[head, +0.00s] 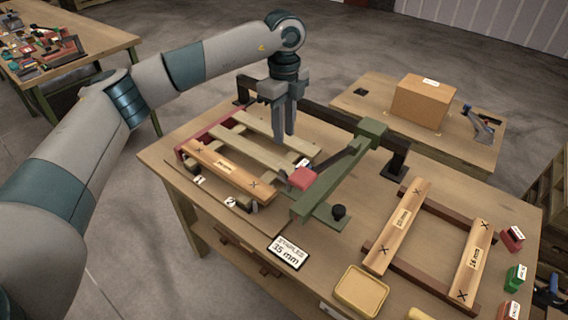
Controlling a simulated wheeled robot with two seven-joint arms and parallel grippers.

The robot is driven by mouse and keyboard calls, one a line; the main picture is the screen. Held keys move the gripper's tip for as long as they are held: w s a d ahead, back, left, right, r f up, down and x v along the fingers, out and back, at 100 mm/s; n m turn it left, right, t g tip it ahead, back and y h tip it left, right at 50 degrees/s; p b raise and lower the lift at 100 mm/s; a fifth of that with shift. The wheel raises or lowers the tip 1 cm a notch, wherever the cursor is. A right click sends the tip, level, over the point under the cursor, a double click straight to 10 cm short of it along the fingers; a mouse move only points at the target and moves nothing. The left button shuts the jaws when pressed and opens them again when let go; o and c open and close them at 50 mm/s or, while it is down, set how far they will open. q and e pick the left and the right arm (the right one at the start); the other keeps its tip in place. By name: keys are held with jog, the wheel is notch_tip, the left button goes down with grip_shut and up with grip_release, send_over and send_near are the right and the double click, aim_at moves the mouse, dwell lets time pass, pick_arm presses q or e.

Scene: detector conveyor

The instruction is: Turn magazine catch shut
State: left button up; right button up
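A long green tool (335,180) lies across the middle of the workbench, with a dark arm and a red block (302,179) at its left side. A small black knob (339,212) stands near its front end. I cannot tell which of these parts is the magazine catch, or whether it is shut. My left gripper (286,140) points down above the slatted wooden frame, behind and left of the red block and apart from it. Its two fingers are close together, with nothing visible held; whether they are fully shut is unclear. My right gripper is out of view.
The slatted frame (246,143) lies left of the tool, a second wooden frame (433,237) right. A sign reading 35 mm (287,251) and a yellow tray (361,291) sit at the front edge. A dark rail (325,113) runs behind. A cardboard box (422,101) stands on another table.

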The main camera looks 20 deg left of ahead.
aim_at(284, 170)
pick_arm(q)
notch_tip(284, 170, down, 12)
jog(key=p, duration=0.4)
jog(key=shift+f, duration=0.1)
jog(key=shift+f+p, duration=0.3)
jog(key=shift+f, duration=0.2)
grip_shut()
